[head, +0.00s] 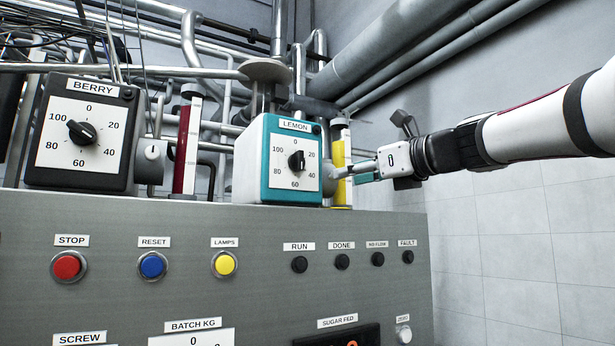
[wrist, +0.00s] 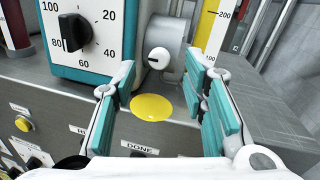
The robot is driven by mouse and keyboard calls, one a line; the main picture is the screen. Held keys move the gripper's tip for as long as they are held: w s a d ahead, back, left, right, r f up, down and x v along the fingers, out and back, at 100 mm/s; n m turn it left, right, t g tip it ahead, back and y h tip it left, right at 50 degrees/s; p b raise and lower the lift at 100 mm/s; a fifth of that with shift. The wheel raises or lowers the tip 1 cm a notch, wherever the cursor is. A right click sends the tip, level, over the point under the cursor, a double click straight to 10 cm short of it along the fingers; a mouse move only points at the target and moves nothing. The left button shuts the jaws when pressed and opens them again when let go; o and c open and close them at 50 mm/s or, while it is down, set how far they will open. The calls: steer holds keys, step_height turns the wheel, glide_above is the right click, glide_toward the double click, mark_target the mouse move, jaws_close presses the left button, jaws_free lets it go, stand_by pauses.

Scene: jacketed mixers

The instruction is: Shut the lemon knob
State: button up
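The lemon box (head: 270,165) is teal and white with a numbered dial. Its black dial knob (head: 296,160) also shows at the upper left of the wrist view (wrist: 75,32). Beside the box, in the wrist view, a grey round housing (wrist: 172,36) carries a small white knob (wrist: 158,58) with a dark mark. In the head view my gripper hides most of this housing. My gripper (head: 347,172) reaches in from the right. In the wrist view its teal-padded fingers (wrist: 160,85) are apart with nothing between them, and the white knob lies ahead of the gap, not gripped.
A flat yellow round patch (wrist: 152,106) lies on the ledge below the white knob. A yellow gauge tube (head: 341,150) stands close behind my gripper. The berry box (head: 85,130) and red tube (head: 187,150) stand left. The grey panel (head: 200,290) with several buttons is below.

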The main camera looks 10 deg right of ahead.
steer(key=shift+x, duration=1.25)
jaws_close()
steer(key=shift+m, duration=0.3)
steer(key=shift+s+a+f+m+t+h+p, duration=0.1)
steer(key=shift+m+t+h+p, duration=0.65)
steer(key=shift+m, duration=2.5)
steer(key=shift+a+f+m+t+p, duration=0.1)
steer(key=shift+m+t+p, duration=0.2)
steer(key=shift+m+p, duration=1.95)
steer(key=shift+s+f+m+t+h+p, duration=0.1)
steer(key=shift+m+t+h, duration=0.35)
steer(key=shift+m, duration=3.75)
steer(key=shift+w, duration=0.1)
